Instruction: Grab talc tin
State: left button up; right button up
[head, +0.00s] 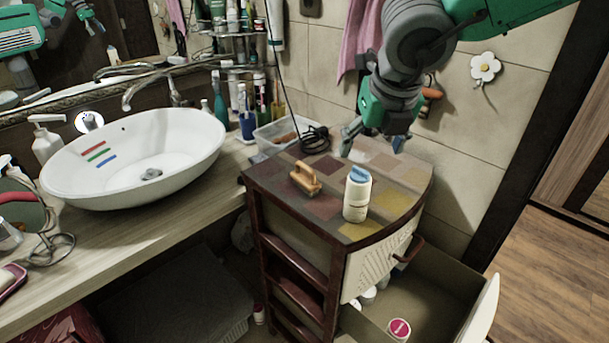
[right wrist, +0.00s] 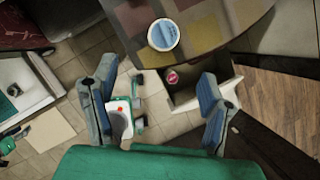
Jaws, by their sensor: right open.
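The talc tin appears to be the white cylinder with a blue top (head: 357,196), upright on the patchwork top of the small cabinet near its front edge. In the right wrist view its round blue-and-white top (right wrist: 163,35) shows at the upper middle, beyond the fingertips and not between them. My right gripper (head: 373,143) is open and empty, above the back of the cabinet top, behind the tin in the head view. Both its fingers show spread apart in the right wrist view (right wrist: 158,72). My left gripper is not directly in view.
A wooden-handled brush (head: 305,178) lies left of the tin. A black cable coil (head: 314,139) and a clear bin (head: 285,133) stand behind. An open drawer (head: 440,290) below holds a red-lidded container (head: 399,328). A white basin (head: 135,155) stands left.

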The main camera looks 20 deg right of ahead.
aim_at(362, 177)
jog(key=b+x, duration=0.1)
jog(key=x, duration=0.7)
jog(key=shift+d+f, duration=0.1)
jog(key=shift+d, duration=0.05)
jog(key=shift+w+d+f, duration=0.1)
jog(key=shift+d+f, duration=0.1)
jog(key=shift+f, duration=0.15)
jog(key=x, duration=0.4)
jog(key=shift+w+a+f+b, duration=0.15)
jog(key=shift+w+f+b, duration=0.05)
jog(key=shift+w+b, duration=0.15)
jog(key=shift+s, duration=0.15)
jog(key=shift+d, duration=0.3)
jog(key=c, duration=1.4)
